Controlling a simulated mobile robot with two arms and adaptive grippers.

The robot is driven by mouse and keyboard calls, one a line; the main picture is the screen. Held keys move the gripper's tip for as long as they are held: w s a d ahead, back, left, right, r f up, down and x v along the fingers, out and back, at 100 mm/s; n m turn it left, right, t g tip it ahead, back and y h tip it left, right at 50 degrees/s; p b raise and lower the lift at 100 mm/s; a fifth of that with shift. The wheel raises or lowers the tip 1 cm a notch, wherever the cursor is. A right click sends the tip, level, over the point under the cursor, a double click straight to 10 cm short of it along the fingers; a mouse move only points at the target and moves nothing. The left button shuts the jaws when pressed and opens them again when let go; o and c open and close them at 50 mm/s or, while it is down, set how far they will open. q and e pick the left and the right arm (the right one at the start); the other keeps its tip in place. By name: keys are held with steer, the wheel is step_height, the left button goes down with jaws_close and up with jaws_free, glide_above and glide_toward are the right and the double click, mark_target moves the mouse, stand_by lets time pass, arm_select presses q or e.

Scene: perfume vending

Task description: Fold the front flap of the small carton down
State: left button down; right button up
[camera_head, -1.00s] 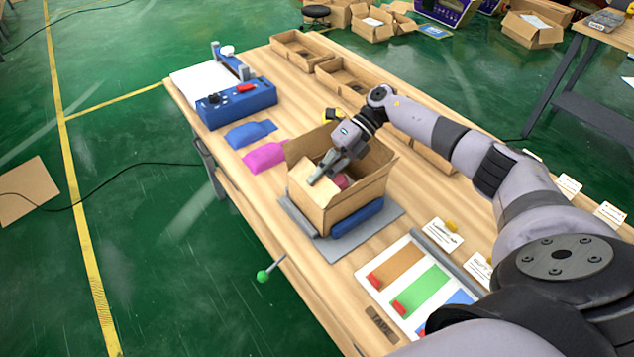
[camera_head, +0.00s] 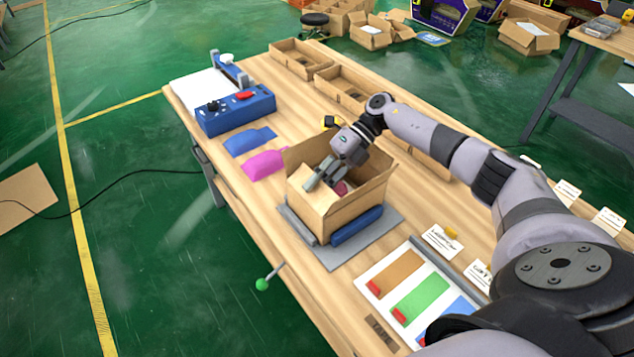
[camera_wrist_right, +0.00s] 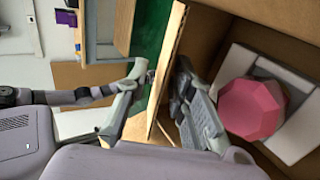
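The small carton (camera_head: 340,213) stands open on a grey mat on the bench. Its front flap (camera_head: 303,183) is at the near left side, and its back flaps stand up. My right gripper (camera_head: 323,179) reaches down over the carton's front edge. In the right wrist view, my right gripper (camera_wrist_right: 160,103) has its fingers apart, one on each side of a thin cardboard panel (camera_wrist_right: 167,75), the inner one close to it. A pink faceted object (camera_wrist_right: 252,108) lies in a white insert inside.
A blue bar (camera_head: 357,225) lies along the carton's right side. A pink pouch (camera_head: 264,163) and a blue pouch (camera_head: 249,140) lie behind to the left. A tray of coloured cards (camera_head: 420,287) is at the front right. Open boxes (camera_head: 300,58) line the far edge.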

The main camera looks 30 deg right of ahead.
steer(key=shift+d, duration=0.1)
steer(key=v, duration=1.1)
steer(key=shift+d+r, duration=0.25)
steer(key=shift+d, duration=0.05)
steer(key=shift+w, duration=0.1)
